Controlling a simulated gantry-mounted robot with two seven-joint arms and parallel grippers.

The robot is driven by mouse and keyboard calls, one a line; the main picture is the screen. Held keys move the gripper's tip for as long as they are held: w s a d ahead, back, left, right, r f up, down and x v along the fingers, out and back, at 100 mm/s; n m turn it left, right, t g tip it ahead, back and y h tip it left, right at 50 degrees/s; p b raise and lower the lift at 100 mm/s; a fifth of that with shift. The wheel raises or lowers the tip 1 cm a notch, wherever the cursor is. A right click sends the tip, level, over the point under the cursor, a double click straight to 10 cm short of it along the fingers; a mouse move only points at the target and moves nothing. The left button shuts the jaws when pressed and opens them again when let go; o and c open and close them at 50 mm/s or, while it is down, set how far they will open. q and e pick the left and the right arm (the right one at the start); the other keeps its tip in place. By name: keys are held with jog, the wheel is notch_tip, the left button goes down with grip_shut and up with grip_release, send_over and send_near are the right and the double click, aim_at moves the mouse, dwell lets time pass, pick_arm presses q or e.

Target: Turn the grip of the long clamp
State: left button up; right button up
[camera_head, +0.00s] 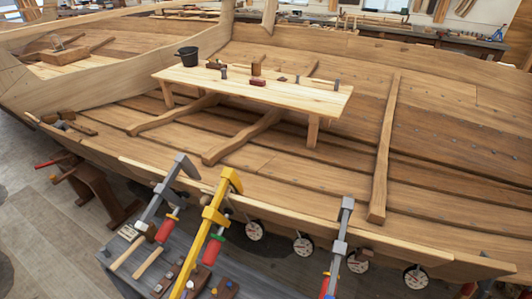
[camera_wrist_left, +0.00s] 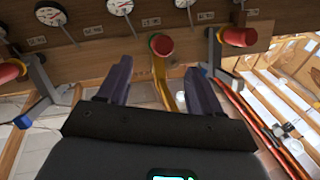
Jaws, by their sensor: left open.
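Three clamps show along the near edge of the hull in the head view: a yellow clamp (camera_head: 214,214), which looks the longest, a grey clamp (camera_head: 178,167) to its left and another grey clamp (camera_head: 341,234) to its right. The yellow clamp has a red grip (camera_head: 212,252). In the left wrist view my left gripper (camera_wrist_left: 156,67) is open, its two dark fingers apart. A red grip (camera_wrist_left: 160,44) on a yellow bar shows end-on in line with the gap, near the fingertips. I cannot tell whether it is between them. My right gripper is in neither view.
Dial gauges (camera_head: 304,245) hang along the hull's near edge. Other red grips (camera_wrist_left: 239,36) flank the gap in the left wrist view. A sawhorse (camera_head: 97,192) stands at the left.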

pick_arm(q)
jog(key=s+a+n+g+y+p, duration=0.3)
jog(key=s+g+y, duration=0.1)
jog(key=s+g, duration=1.2)
notch_tip(320, 180, up, 36)
jog(key=p, duration=3.5)
jog(key=shift+p, duration=0.3)
jog(key=shift+a, duration=0.1)
